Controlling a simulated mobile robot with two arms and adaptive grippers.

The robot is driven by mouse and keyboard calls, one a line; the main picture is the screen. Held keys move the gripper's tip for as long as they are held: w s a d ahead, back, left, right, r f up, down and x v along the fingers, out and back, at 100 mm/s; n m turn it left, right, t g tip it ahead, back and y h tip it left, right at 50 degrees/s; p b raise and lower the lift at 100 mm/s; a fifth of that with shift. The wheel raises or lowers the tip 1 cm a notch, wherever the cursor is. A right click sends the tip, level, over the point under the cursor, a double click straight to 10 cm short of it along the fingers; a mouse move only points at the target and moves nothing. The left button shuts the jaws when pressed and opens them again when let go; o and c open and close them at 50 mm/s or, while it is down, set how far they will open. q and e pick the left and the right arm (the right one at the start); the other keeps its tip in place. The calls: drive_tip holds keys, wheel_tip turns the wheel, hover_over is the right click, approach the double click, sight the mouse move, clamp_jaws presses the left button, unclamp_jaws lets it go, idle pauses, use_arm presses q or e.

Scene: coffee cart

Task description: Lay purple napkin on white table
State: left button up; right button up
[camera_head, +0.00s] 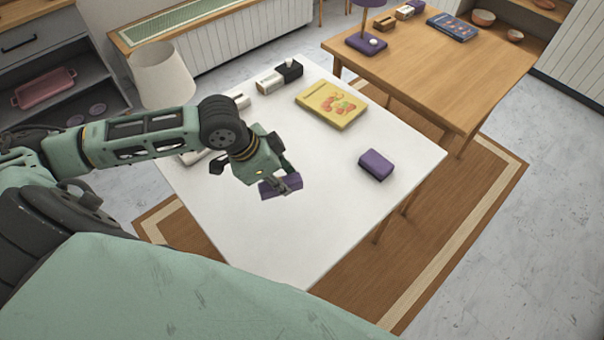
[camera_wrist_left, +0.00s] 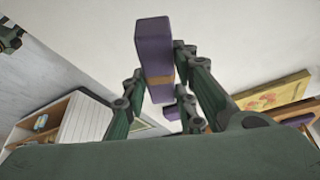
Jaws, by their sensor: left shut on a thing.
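A purple napkin, folded into a small block with a brown band, is held in my left gripper (camera_head: 277,180). The napkin (camera_head: 281,188) shows below the fingers in the head view, over the white table (camera_head: 330,215). In the left wrist view the napkin (camera_wrist_left: 154,48) stands out lengthwise between the two fingers. Whether it touches the table top is hard to tell. A second purple folded block (camera_head: 376,165) lies on the white table to the right of the gripper, apart from it. My right gripper is not in view.
On the white table are a yellow book (camera_head: 331,103) and a black-and-white box (camera_head: 279,77) at the back. A white lampshade (camera_head: 162,75) stands behind my left arm. A wooden table (camera_head: 450,75) with a blue book (camera_head: 453,27) adjoins at the back right. The table's front part is clear.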

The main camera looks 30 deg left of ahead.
use_arm(q)
drive_tip(key=w+d+f, duration=0.1)
drive_tip(key=w, duration=0.1)
drive_tip(key=w+f, duration=0.2)
drive_tip(key=w+d+f, duration=0.1)
drive_tip(key=w, duration=0.2)
drive_tip(key=shift+d+f, duration=0.2)
drive_tip(key=shift+d, duration=0.1)
drive_tip(key=shift+w+f+p, duration=0.1)
drive_tip(key=shift+f+p, duration=0.05)
drive_tip(key=shift+p, duration=0.15)
drive_tip(key=shift+f, duration=1.95)
drive_tip(key=shift+f, duration=0.15)
drive_tip(key=o, duration=1)
drive_tip(key=shift+c, duration=0.2)
